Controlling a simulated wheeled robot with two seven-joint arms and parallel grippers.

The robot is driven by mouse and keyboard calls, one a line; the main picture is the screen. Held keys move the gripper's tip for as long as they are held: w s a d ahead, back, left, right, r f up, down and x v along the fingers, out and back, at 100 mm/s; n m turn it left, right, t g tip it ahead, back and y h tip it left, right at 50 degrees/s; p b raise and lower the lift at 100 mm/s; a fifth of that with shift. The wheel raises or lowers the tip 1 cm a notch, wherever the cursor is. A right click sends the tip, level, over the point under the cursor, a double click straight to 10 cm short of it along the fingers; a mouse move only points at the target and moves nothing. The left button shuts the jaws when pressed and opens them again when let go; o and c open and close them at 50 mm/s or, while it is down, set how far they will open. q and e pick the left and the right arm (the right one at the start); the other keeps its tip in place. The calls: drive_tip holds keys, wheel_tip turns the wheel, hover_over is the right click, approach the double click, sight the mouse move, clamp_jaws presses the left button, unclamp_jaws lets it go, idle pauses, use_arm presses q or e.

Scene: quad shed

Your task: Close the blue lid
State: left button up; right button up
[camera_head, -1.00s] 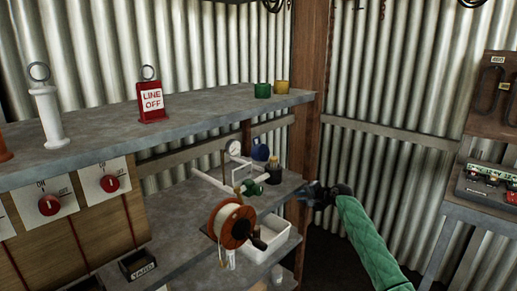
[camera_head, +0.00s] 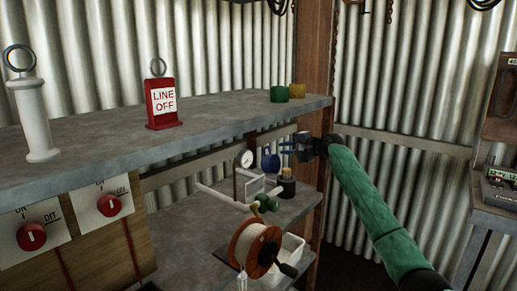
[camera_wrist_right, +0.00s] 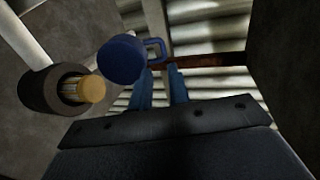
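The blue lid (camera_head: 270,161) stands upright, beside the round gauge on the lower shelf. In the right wrist view it is a round blue disc (camera_wrist_right: 122,60) with a small loop handle at its right edge. My right gripper (camera_head: 287,147) is just right of and slightly above the lid. Its two blue fingers (camera_wrist_right: 162,80) are apart, with no object between them. Their tips appear close to the loop handle; I cannot tell whether they touch it. My left gripper is not in view.
A dark pot with a yellowish top (camera_head: 286,184) stands right beside the lid. White pipes, a gauge (camera_head: 245,158) and an orange reel (camera_head: 256,247) crowd the lower shelf (camera_head: 190,225). The upper shelf (camera_head: 220,112) overhangs at left; a wooden post (camera_head: 314,70) stands behind.

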sight(269, 154)
drive_tip(key=shift+x, duration=4.3)
drive_tip(key=shift+r, duration=0.25)
clamp_jaws()
